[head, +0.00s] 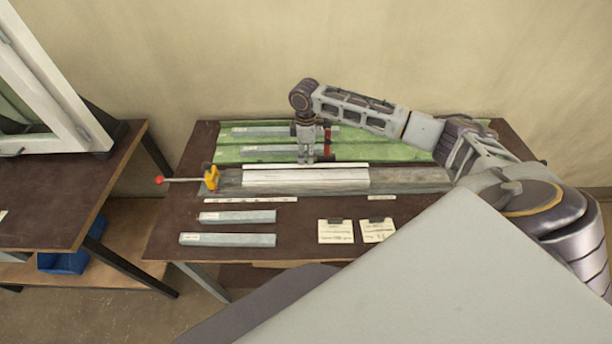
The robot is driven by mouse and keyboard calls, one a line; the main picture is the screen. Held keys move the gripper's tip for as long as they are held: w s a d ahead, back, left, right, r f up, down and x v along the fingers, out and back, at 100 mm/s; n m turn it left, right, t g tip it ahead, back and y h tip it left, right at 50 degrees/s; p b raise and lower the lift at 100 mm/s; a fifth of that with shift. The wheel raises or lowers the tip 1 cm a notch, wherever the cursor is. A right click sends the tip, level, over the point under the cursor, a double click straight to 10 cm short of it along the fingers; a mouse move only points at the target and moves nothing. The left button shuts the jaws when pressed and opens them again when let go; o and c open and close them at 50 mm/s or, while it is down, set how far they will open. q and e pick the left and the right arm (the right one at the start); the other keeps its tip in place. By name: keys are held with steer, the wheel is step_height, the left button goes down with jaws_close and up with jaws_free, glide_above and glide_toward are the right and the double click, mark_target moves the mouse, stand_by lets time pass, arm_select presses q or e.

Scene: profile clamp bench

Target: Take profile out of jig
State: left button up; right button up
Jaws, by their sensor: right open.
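A long white profile (290,178) lies in the grey jig (410,182) across the middle of the bench. A yellow clamp (211,177) stands at the jig's left end. Its handle points left, level, and ends in a red knob (159,180). I cannot tell whether the clamp presses on anything. My right gripper (307,160) points down over the bench near the back edge of the profile, with its jaws open. It holds nothing that I can see. Whether its fingertips touch the profile is unclear. My left gripper is not in view.
A green mat (390,153) with grey profiles (270,150) lies behind the jig. Two loose grey profiles (228,240) and two paper notes (336,231) lie in front. A side table (60,205) with a white frame (60,85) stands left.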

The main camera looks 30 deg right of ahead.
mark_target(306, 165)
steer(key=shift+f, duration=0.1)
steer(key=shift+s+f+p, duration=0.1)
steer(key=shift+f+p, duration=0.5)
steer(key=shift+f, duration=1.9)
steer(key=shift+c, duration=0.3)
jaws_close()
steer(key=shift+r, duration=0.1)
